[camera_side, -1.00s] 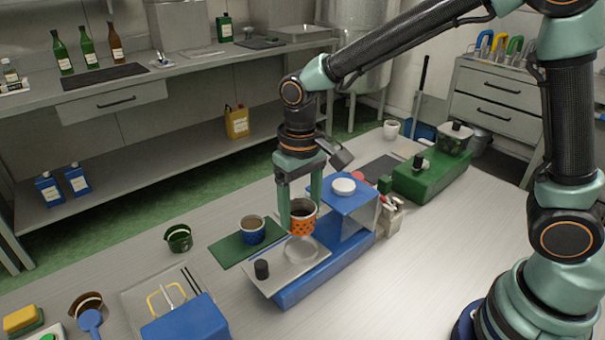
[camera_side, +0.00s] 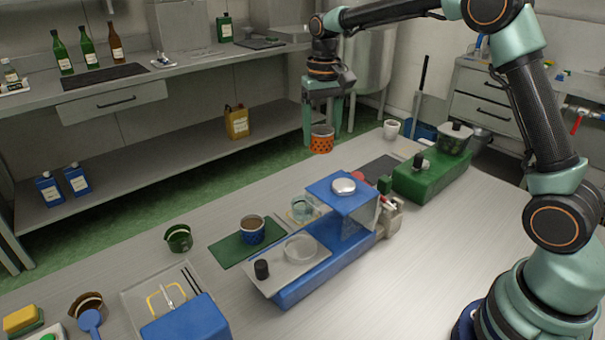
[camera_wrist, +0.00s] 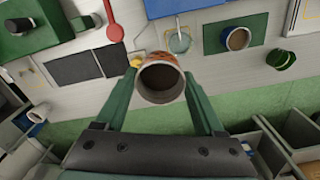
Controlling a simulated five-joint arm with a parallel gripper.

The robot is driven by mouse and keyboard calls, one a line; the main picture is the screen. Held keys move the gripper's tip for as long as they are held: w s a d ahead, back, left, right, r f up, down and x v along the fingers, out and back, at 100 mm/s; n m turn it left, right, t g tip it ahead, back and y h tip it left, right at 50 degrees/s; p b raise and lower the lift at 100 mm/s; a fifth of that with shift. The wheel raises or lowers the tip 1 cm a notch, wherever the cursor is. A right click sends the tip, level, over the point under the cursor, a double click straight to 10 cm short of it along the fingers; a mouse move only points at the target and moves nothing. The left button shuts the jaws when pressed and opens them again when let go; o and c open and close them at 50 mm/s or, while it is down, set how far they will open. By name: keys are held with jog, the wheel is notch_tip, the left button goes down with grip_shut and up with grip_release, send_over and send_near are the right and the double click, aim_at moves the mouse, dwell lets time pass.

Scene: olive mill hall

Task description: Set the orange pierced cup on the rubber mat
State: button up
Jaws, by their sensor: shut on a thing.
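My gripper (camera_side: 322,130) is shut on the orange pierced cup (camera_side: 322,143), with one finger on each side. The cup is held upright, high above the far edge of the table. In the wrist view the cup (camera_wrist: 160,82) sits between the two fingers, its dark open mouth towards the camera. A dark flat mat (camera_side: 382,169) lies on the table left of the green machine, apart from the cup. Dark flat patches also show in the wrist view (camera_wrist: 75,68). A green mat (camera_side: 228,251) bears a blue cup (camera_side: 252,230). I cannot tell which mat is rubber.
A blue machine (camera_side: 325,262) with a raised block stands mid-table, a small glass (camera_side: 301,209) behind it. A green machine (camera_side: 432,178) and a white cup (camera_side: 391,129) stand at the far right. A dark green cup (camera_side: 178,238) is left.

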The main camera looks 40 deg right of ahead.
jog(key=w+d+m, duration=0.2)
jog(key=d, duration=1.2)
jog(key=shift+w+f, duration=0.2)
jog(key=shift+f, duration=8.3)
jog(key=shift+f, duration=0.15)
jog(key=shift+f, duration=0.2)
jog(key=o, duration=1)
jog(key=shift+o, duration=0.2)
jog(key=shift+r, duration=0.1)
